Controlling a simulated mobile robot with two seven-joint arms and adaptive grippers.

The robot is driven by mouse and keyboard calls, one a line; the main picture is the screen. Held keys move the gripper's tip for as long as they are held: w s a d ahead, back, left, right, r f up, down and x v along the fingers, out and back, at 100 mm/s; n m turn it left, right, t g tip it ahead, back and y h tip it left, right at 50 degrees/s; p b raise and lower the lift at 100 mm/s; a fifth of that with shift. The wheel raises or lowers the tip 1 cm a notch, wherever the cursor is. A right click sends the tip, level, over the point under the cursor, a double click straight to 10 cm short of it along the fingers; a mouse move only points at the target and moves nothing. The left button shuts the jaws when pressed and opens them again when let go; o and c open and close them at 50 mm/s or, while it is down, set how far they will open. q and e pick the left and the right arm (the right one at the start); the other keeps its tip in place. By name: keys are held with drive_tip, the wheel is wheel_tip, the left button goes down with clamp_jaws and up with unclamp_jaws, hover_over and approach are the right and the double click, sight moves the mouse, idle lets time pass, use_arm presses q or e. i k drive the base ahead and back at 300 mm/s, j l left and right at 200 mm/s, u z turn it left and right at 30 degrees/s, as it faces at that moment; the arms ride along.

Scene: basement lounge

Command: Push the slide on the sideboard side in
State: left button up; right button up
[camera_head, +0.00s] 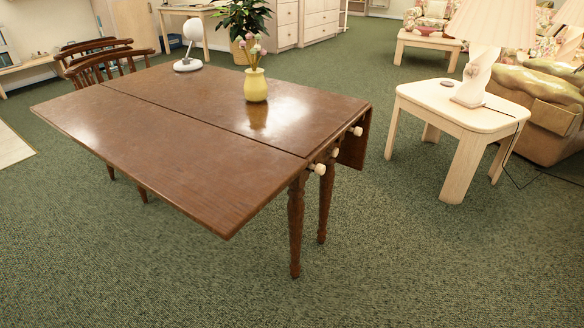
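A brown drop-leaf table (190,130) stands in the middle, with its near leaf (150,145) raised flat and its far right leaf (355,145) hanging down. Small pale round knobs show at the table's right end: a near knob (319,169), a middle knob (334,153) and a far knob (357,131). The near and far knobs stick out on short pale stems; how far each slide is out is hard to tell. A pale drawer cabinet (288,22), possibly the sideboard, stands at the back. Neither of my grippers is in view.
A yellow vase (255,85) with flowers and a white round-headed object (188,63) stand on the table. A pale side table (455,108) with a lamp (475,75) stands at right. Wooden chairs (95,65) stand at left. Green carpet in front is clear.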

sight(319, 169)
drive_tip(key=i+l+u, duration=0.45)
drive_tip(key=l, duration=0.25)
drive_tip(key=i+l+u, duration=0.2)
drive_tip(key=l, duration=0.15)
drive_tip(key=i+l+u, duration=0.2)
drive_tip(key=l, duration=0.2)
drive_tip(key=k+z, duration=0.15)
drive_tip(key=l, duration=0.1)
drive_tip(key=k+z, duration=0.05)
